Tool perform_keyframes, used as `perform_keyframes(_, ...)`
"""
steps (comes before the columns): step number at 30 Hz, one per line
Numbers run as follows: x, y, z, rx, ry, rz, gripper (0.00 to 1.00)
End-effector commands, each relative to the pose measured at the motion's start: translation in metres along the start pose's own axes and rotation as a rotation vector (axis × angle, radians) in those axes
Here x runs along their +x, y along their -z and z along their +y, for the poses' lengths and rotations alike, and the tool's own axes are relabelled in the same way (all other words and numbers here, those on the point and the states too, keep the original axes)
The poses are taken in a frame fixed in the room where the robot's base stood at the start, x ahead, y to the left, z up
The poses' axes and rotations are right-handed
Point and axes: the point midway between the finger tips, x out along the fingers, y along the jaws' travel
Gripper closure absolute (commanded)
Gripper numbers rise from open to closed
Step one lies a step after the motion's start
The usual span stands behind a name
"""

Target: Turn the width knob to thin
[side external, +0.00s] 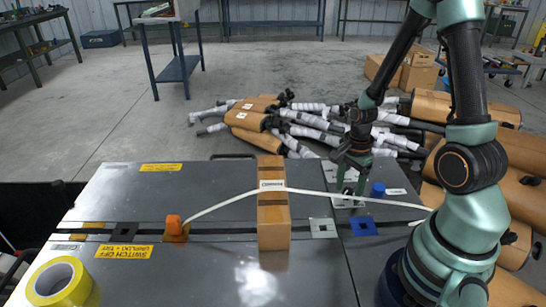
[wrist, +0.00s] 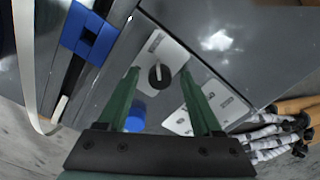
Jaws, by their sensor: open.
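A round black knob (wrist: 156,82) with a pale pointer line sits on a light label plate (wrist: 150,52) in the wrist view. Its lettering is too small to read, so I cannot tell which setting it points to. My gripper (wrist: 160,72) is open, its two green fingers apart on either side of the knob in this view, with nothing held. Contact with the knob cannot be made out. In the side external view my gripper (side external: 350,188) points down over the right part of the dark table, and the knob is not clearly visible there.
A blue knob (side external: 378,189) stands close right of my gripper; it also shows in the wrist view (wrist: 135,117). A second marked plate (wrist: 205,108) lies beside the knob's plate. A cardboard box (side external: 273,222) and pale strap (side external: 225,202) cross the table's middle. Mufflers (side external: 255,115) lie behind.

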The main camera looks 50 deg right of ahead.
Motion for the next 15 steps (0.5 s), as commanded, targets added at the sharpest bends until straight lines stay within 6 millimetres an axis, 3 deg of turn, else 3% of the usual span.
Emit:
perform_keyframes(9,0.0022,0.0000,-0.0002,0.000,0.001,0.000,0.33)
perform_keyframes(10,0.0022,0.0000,-0.0002,0.000,0.001,0.000,0.37)
perform_keyframes(15,0.0021,0.0000,-0.0001,0.000,0.001,0.000,1.00)
